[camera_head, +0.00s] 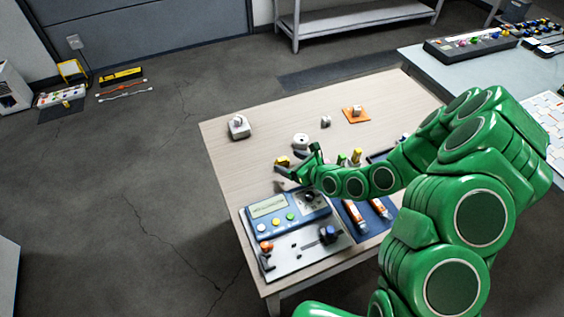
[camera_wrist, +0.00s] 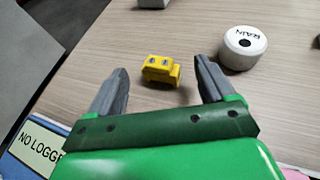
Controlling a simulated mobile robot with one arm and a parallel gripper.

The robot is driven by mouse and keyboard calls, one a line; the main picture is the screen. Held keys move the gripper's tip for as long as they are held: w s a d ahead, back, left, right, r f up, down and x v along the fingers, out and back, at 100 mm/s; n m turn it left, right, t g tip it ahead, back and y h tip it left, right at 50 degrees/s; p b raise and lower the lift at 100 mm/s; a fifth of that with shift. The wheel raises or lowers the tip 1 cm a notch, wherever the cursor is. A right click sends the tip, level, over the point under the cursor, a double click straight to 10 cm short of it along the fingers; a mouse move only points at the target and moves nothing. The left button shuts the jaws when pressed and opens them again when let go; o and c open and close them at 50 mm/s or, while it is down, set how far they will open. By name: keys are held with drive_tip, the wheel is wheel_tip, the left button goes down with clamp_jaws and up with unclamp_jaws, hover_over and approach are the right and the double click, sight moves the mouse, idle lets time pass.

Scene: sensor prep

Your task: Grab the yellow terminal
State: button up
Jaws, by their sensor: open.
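The yellow terminal (camera_wrist: 160,71) is a small block with dark holes on its top, resting on the wooden table. In the wrist view it sits between and just beyond the two grey fingers of my gripper (camera_wrist: 160,92), apart from both. My gripper is open and empty. In the head view the terminal (camera_head: 283,160) shows at the left of my gripper (camera_head: 293,171), partly hidden by it.
A white round part marked RAIN (camera_wrist: 244,47) stands close to the right finger; it also shows in the head view (camera_head: 300,141). A blue logger with a screen (camera_head: 268,206) lies in front. A grey-white block (camera_head: 239,127) and an orange plate (camera_head: 364,118) sit farther back.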

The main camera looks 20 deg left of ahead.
sight(284, 160)
drive_tip(key=shift+x, duration=3.05)
drive_tip(key=shift+c, duration=0.2)
drive_tip(key=c, duration=0.9)
